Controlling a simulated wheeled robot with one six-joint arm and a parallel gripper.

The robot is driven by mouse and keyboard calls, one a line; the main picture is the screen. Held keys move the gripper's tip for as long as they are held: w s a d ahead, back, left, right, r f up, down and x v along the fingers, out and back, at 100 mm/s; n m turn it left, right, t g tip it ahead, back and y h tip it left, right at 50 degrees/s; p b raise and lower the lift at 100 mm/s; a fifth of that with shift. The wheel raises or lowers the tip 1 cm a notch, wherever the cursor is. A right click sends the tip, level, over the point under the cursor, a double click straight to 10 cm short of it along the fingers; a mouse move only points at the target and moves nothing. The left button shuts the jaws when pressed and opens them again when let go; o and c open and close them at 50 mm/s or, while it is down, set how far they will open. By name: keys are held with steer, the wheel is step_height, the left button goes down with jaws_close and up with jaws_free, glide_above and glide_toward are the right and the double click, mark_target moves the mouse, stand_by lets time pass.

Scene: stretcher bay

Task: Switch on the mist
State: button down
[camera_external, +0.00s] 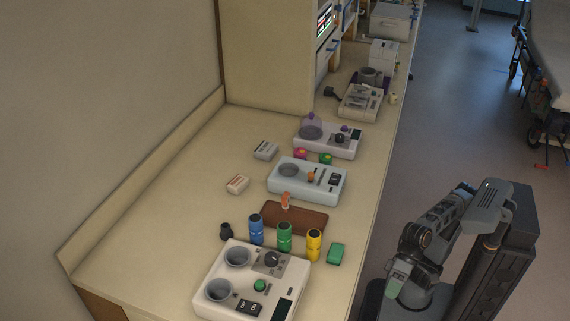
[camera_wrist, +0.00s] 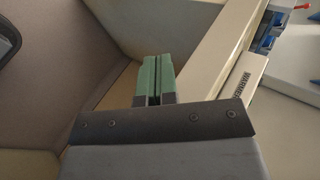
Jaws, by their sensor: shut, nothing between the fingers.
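The nearest white device (camera_external: 212,300) has two grey cups, a dark dial, a green button and two black switches with white marks. The middle light-blue device (camera_external: 283,187) has one grey bowl, an orange knob, sliders and a black switch panel. The far white device (camera_external: 345,151) has a purple-topped bowl, a black dial and a purple knob. My gripper (camera_external: 396,286) hangs off the counter's right side, apart from all devices. Its green fingers (camera_wrist: 152,79) are shut and empty in the wrist view.
Blue, green and yellow bottles (camera_external: 284,237) and a brown board (camera_external: 309,219) lie between the near and middle devices. A green block (camera_external: 336,254) sits near the counter's right edge. The counter's left part is clear. A stretcher (camera_external: 550,60) stands far right.

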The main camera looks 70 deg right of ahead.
step_height(320, 180, up, 18)
steer(key=a+t+y+p, duration=0.2)
steer(key=y+p, duration=0.2)
steer(key=y, duration=0.1)
steer(key=w+r+t+p, duration=0.3)
steer(key=w+r+p, duration=0.5)
steer(key=r, duration=0.6)
steer(key=w+d+f+n+h+p, duration=0.1)
steer(key=w+d+f+h+p, duration=0.1)
steer(key=w+d+h+p, duration=0.55)
steer(key=w+d+f+h+p, duration=0.15)
steer(key=w+d+p, duration=0.35)
steer(key=w, duration=0.5)
steer(key=w+d+f+n+g+h+p, duration=0.1)
steer(key=d+g+h+p, duration=0.3)
steer(key=d, duration=1.8)
steer(key=g+p, duration=0.3)
steer(key=p, duration=0.5)
steer(key=shift+d+f+g+p, duration=0.2)
steer(key=shift+f+g+p, duration=0.1)
steer(key=shift+p, duration=0.05)
steer(key=shift+w, duration=0.1)
